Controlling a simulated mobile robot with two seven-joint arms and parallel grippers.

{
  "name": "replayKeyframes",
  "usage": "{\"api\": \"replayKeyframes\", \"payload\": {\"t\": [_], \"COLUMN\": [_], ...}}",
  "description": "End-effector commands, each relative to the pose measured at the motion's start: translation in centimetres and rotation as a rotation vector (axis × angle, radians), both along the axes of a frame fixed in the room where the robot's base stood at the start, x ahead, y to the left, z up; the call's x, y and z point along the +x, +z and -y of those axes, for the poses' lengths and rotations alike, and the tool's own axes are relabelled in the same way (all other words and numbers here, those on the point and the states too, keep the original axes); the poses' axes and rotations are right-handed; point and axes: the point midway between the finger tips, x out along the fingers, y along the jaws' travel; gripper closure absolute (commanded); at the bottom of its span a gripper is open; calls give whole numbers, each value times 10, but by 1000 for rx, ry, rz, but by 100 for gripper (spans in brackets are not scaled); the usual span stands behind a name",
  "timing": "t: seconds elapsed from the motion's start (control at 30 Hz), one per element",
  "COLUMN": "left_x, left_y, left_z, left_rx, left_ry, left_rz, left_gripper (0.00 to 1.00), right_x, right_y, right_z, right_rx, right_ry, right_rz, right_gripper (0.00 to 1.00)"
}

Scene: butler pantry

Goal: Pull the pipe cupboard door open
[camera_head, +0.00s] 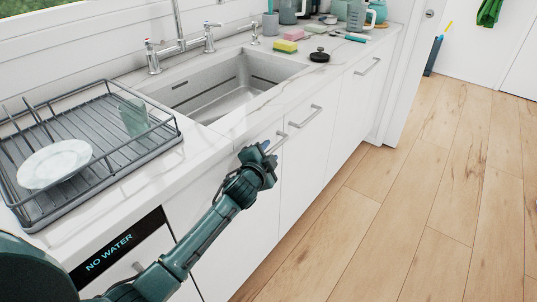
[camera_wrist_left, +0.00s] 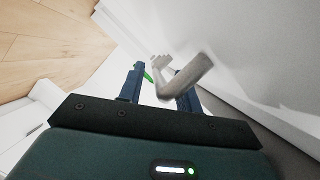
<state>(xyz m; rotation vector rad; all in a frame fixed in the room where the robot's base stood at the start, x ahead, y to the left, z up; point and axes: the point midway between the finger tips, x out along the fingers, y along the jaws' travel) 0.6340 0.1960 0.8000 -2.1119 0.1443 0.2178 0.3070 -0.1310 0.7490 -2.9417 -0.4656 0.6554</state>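The white cupboard doors under the sink have grey bar handles. My left gripper (camera_head: 268,149) is at the handle (camera_head: 278,141) of the door on the left side (camera_head: 240,225), its fingers pointing toward the door front. In the left wrist view, the grey handle (camera_wrist_left: 185,80) lies at the fingertips, overlapping the right-hand finger. The two fingers (camera_wrist_left: 160,88) stand apart, so the gripper is open. I cannot tell whether the bar is fully between them. The door looks shut. My right gripper is not in view.
A neighbouring door has its own handle (camera_head: 305,117). A dish rack (camera_head: 110,150) with a white plate stands on the counter beside the sink (camera_head: 225,88). A "NO WATER" panel (camera_head: 110,252) is at lower left. The wooden floor (camera_head: 425,200) is clear.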

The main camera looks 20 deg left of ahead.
Motion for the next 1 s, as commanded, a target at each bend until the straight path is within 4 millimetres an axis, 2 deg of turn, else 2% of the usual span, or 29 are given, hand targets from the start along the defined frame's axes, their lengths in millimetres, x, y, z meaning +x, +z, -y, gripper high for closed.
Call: {"api": "replayKeyframes", "payload": {"t": [0.3, 0.7, 1.0], "left_x": [3, 2, 2], "left_y": [0, 0, -1], "left_z": [0, 0, 0], "left_rx": [-1, 0, 0], "left_ry": [0, 0, -1], "left_rz": [0, 0, -1], "left_gripper": [66, 98, 100], "right_x": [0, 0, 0], "right_y": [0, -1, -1], "right_z": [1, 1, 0], "right_rx": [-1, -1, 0], "right_ry": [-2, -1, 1], "right_rz": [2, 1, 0], "right_gripper": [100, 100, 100]}}
